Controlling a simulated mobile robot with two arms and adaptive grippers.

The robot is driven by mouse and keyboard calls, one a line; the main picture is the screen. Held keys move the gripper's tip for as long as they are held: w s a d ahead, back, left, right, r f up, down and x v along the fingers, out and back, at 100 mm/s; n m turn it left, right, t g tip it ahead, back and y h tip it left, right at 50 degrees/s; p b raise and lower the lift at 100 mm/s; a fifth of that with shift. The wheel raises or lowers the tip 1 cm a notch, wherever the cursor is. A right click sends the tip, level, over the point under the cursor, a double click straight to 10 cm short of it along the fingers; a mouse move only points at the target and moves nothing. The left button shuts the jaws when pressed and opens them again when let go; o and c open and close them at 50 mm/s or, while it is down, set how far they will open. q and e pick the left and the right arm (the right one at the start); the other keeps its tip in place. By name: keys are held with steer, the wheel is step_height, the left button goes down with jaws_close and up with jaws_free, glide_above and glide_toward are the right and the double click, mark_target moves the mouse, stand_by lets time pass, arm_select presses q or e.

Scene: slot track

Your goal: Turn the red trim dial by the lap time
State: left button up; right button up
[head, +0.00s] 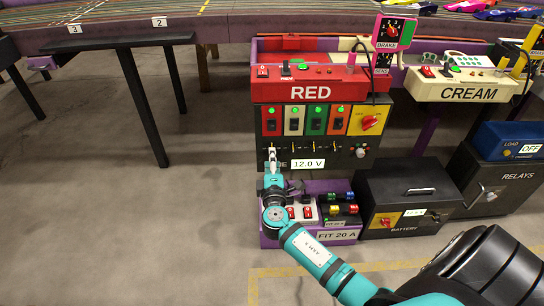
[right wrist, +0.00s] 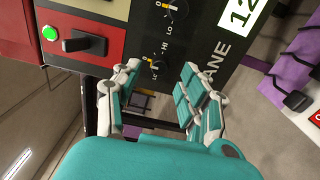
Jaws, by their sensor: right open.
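The black panel (head: 338,160) under the RED sign carries a row of small dials with light pointers, one of them at the row's middle (head: 310,147). No lettering that I can read says trim, so I cannot tell which is the red trim dial. My right gripper (head: 272,152) is in front of the left end of the row and hides part of it. In the right wrist view its open fingers (right wrist: 158,70) are either side of a small dial (right wrist: 155,65) marked LO and HI. Contact cannot be told. Another dial (right wrist: 173,7) is above it. My left gripper is not in view.
Above the dials are several switches with green lights (head: 296,120) and a red knob on a yellow plate (head: 370,122). Below stand a purple fuse tray (head: 338,236) and a battery box (head: 411,192).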

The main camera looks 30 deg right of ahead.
steer(key=v, duration=0.9)
steer(key=shift+s+a, duration=0.2)
steer(key=shift+s, duration=0.05)
steer(key=shift+a, duration=0.1)
